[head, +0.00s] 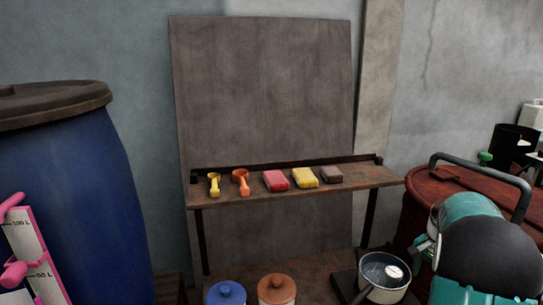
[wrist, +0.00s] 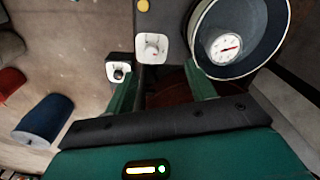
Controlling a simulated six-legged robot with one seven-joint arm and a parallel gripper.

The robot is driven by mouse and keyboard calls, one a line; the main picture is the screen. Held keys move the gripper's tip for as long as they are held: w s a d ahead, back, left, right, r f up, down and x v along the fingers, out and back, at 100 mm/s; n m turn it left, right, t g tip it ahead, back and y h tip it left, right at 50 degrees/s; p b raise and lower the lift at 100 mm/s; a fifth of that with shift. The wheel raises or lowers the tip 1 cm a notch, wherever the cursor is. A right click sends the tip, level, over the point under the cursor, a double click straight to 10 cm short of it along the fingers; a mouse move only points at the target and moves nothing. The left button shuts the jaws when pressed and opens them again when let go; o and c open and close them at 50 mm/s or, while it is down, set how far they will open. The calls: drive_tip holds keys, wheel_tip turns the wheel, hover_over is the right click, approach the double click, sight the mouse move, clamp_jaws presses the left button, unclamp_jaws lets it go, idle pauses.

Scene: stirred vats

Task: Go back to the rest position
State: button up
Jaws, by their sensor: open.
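My gripper (wrist: 163,82) is open and empty in the wrist view, its two green fingers spread apart. Beyond the fingers are a pot (wrist: 198,25) with a round dial inside and white boxes with knobs (wrist: 152,47). Nothing sits between the fingertips. In the head view my teal and black arm fills the lower right, and its fingers cannot be made out there.
A shelf (head: 365,179) holds two scoops and several coloured blocks. Below it stand a blue jar (head: 226,294), a brown jar (head: 277,290) and a pot (head: 385,292). A blue barrel (head: 75,200) is left; a red drum (head: 425,190) is beside my arm.

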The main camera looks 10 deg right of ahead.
drive_tip(key=s+a+r+n+t, duration=0.25)
drive_tip(key=a+r, duration=0.45)
drive_tip(key=a, duration=0.4)
drive_tip(key=s+a+r+n+t, duration=0.1)
drive_tip(key=s+a+r+n, duration=0.4)
drive_tip(key=a, duration=0.6)
drive_tip(key=s+a+r+n+t, duration=0.1)
drive_tip(key=s+a+n, duration=0.5)
drive_tip(key=s+a, duration=0.7)
drive_tip(key=shift+a+r+t, duration=0.2)
drive_tip(key=shift+t, duration=0.25)
drive_tip(key=c, duration=0.4)
drive_tip(key=shift+d, duration=0.2)
